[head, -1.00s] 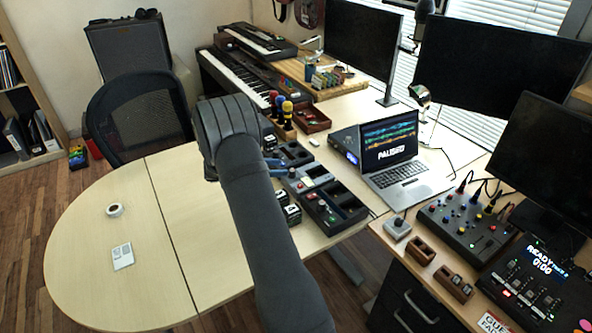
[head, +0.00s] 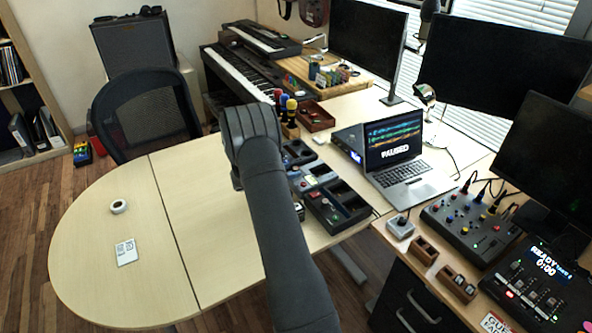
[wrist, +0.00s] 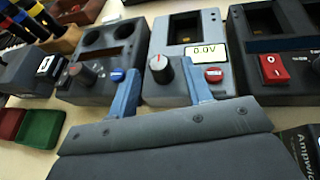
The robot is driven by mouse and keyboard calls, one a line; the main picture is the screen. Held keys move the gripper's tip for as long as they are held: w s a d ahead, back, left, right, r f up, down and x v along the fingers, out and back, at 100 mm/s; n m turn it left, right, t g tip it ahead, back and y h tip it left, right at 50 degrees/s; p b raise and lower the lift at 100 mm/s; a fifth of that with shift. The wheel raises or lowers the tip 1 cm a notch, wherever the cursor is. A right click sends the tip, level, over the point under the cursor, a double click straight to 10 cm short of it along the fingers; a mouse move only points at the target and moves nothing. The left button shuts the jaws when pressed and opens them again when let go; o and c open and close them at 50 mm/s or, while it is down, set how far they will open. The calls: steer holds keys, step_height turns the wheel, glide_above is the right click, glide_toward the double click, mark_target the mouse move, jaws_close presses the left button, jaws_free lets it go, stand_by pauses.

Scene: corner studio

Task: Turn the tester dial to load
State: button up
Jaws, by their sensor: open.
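The dial's position labels are not readable. In the head view the tester (head: 318,177) shows small beside my arm, which hides the gripper.
A black box with a knob (wrist: 84,75) and two round wells stands left of the tester. A black box with a red rocker switch (wrist: 273,69) stands close on the right. A small green tray (wrist: 43,128) lies at left. The laptop (head: 398,152) stands behind these boxes.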

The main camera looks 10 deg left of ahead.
mark_target(296, 168)
steer(key=shift+x, duration=1.85)
steer(key=c, duration=1)
steer(key=m+g+h, duration=0.3)
steer(key=m+g, duration=0.1)
steer(key=shift+f+m+h, duration=0.1)
steer(key=shift+m+h, duration=0.2)
steer(key=shift+h, duration=0.1)
steer(key=shift+m+g+h, duration=0.5)
steer(key=shift+m+g, duration=0.75)
steer(key=shift+g, duration=0.15)
steer(key=shift+m+g+h, duration=0.5)
steer(key=shift+m+g, duration=0.75)
steer(key=shift+g, duration=0.15)
steer(key=shift+m+g, duration=0.3)
steer(key=shift+m, duration=0.1)
